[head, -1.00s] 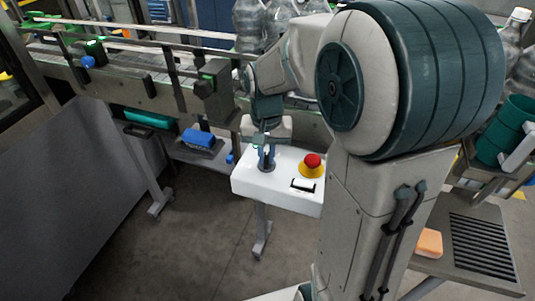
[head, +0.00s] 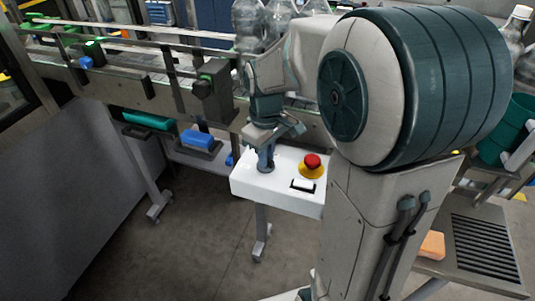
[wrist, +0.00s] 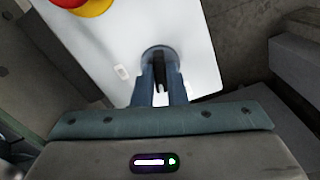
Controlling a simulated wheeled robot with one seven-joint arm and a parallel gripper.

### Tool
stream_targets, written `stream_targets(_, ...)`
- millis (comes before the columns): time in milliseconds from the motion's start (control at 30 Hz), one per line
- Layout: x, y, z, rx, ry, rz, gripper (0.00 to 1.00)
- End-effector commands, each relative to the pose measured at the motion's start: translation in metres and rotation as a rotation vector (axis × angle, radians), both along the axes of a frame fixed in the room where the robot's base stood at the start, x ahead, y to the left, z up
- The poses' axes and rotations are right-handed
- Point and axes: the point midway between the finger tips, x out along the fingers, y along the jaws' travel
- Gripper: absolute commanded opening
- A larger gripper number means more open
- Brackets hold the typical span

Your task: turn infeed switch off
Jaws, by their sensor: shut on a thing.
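The infeed switch is a dark round knob on the white control box (head: 250,187). Its round base shows in the wrist view (wrist: 158,53). My gripper (head: 266,164) points down at the left part of the box. Its two blue-grey fingers are shut on the knob, also in the wrist view (wrist: 161,88). The fingers hide most of the knob, so its pointing direction cannot be read.
A red emergency button on a yellow base (head: 311,166) and a black-and-white rocker or label (head: 302,186) sit to the right on the box. The conveyor (head: 140,82) with clear bottles (head: 247,25) runs behind. A blue object (head: 197,139) lies below the conveyor.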

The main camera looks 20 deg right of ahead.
Motion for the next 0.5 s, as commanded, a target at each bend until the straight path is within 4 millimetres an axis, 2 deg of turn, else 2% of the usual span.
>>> stream_targets(200,0.0001,0.0008,0.0003,0.001,-0.001,0.169,0.00)
stream_targets(500,0.0001,0.0011,0.0006,0.001,-0.002,0.315,0.00)
